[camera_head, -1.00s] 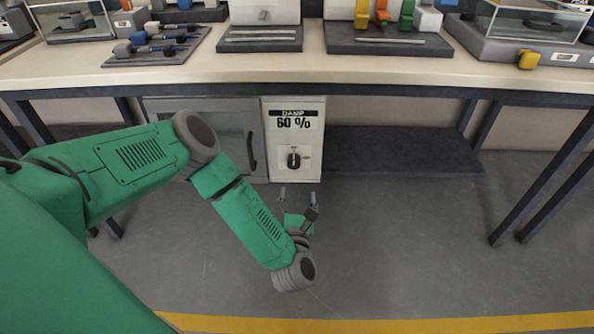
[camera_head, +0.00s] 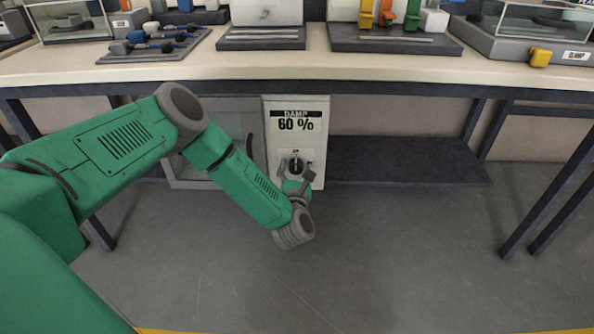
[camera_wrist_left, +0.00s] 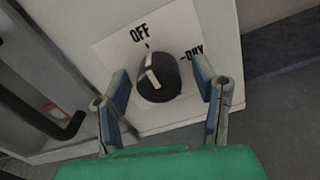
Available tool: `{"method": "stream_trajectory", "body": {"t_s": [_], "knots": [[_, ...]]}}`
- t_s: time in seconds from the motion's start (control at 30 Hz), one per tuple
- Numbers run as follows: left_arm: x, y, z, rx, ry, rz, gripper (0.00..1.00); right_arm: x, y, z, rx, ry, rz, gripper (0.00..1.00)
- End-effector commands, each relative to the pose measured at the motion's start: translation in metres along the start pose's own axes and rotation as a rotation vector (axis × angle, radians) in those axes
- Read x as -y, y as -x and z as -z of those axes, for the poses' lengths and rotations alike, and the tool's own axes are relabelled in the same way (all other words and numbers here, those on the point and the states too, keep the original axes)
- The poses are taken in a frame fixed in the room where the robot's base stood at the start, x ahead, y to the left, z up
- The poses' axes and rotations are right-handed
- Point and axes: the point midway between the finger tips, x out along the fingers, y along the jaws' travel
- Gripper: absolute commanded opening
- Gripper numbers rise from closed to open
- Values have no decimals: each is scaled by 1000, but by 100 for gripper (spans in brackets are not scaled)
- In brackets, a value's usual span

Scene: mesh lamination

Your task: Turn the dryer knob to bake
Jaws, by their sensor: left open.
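The dryer (camera_head: 297,127) stands under the table, with a panel that reads "DAMP 60 %". Its black knob (camera_head: 295,164) is low on the front. In the left wrist view the knob (camera_wrist_left: 158,77) has a white pointer line that points up toward the "OFF" label (camera_wrist_left: 143,34); a "DRY" label (camera_wrist_left: 191,52) is at its right. No bake label is legible. My left gripper (camera_head: 296,172) is open at the knob. In the left wrist view its fingers (camera_wrist_left: 161,88) are on both sides of the knob, with a gap visible at each side. My right gripper is not in view.
A grey cabinet door with a dark handle (camera_wrist_left: 50,115) is just left of the knob. The table (camera_head: 300,66) overhangs the dryer, with trays on top. A dark low shelf (camera_head: 405,160) is to the right. The floor in front is clear.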

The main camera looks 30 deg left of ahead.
Motion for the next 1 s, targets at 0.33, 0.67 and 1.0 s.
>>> {"method": "stream_trajectory", "body": {"t_s": [0.33,0.67,1.0], "knots": [[2,2,-3,3,-5,-1,5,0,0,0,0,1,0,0],[2,2,-4,5,1,2,5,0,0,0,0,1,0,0],[3,2,-5,7,-68,2,5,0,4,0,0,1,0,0]]}}
